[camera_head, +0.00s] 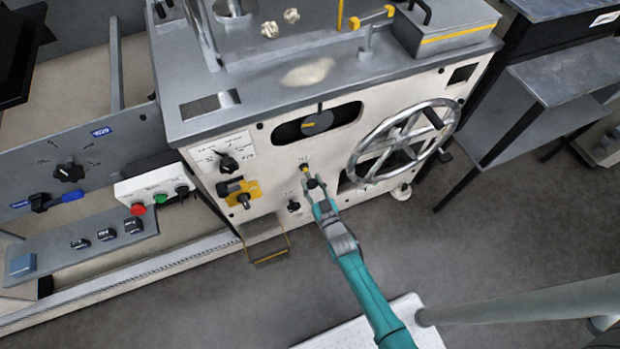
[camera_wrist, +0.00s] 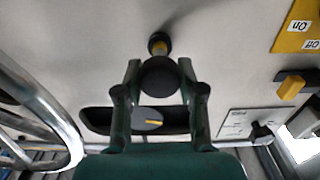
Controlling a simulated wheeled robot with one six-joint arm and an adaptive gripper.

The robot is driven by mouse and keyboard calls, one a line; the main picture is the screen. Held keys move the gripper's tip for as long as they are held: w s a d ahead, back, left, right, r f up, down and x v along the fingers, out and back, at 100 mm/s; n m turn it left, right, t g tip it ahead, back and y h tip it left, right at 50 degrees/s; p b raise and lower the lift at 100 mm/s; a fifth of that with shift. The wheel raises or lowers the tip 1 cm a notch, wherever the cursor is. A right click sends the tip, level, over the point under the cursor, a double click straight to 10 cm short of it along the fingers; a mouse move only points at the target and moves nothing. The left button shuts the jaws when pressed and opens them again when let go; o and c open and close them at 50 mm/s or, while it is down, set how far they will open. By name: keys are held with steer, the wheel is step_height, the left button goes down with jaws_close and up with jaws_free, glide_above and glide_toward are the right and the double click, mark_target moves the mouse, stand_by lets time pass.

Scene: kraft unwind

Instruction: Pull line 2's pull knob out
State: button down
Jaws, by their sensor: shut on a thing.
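The pull knob (camera_head: 312,183) sits on the machine's white front panel (camera_head: 270,160), below a dark oval slot. In the wrist view its round black head (camera_wrist: 160,77) is between the two fingers of my gripper (camera_wrist: 159,80). A yellow shaft (camera_wrist: 160,47) shows between the head and a black collar at the panel. My gripper, which also shows in the head view (camera_head: 316,190), is shut on the head. The head hides part of the shaft. I cannot read a line number at the knob.
A large metal handwheel (camera_head: 405,140) stands out close to the right of the knob. A small black knob (camera_head: 293,206) is just below left. A yellow plate (camera_head: 255,188) with a switch and a selector dial (camera_head: 228,163) are farther left.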

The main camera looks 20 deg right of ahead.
steer(key=shift+s+f, duration=0.1)
steer(key=shift+s, duration=0.1)
steer(key=c, duration=0.7)
jaws_free()
steer(key=shift+s, duration=0.1)
steer(key=s, duration=1.2)
steer(key=s+r+g, duration=0.1)
steer(key=s+r, duration=0.4)
steer(key=s, duration=0.4)
steer(key=s+r+g, duration=0.1)
steer(key=s+r, duration=0.4)
steer(key=s, duration=0.4)
steer(key=shift+g, duration=0.6)
steer(key=s+r, duration=0.3)
steer(key=r, duration=0.2)
steer(key=s+r, duration=0.3)
steer(key=r, duration=0.2)
steer(key=s+r, duration=0.3)
steer(key=r, duration=0.2)
steer(key=shift+s+a+r, duration=0.1)
steer(key=shift+s+r, duration=0.1)
steer(key=shift+s, duration=0.05)
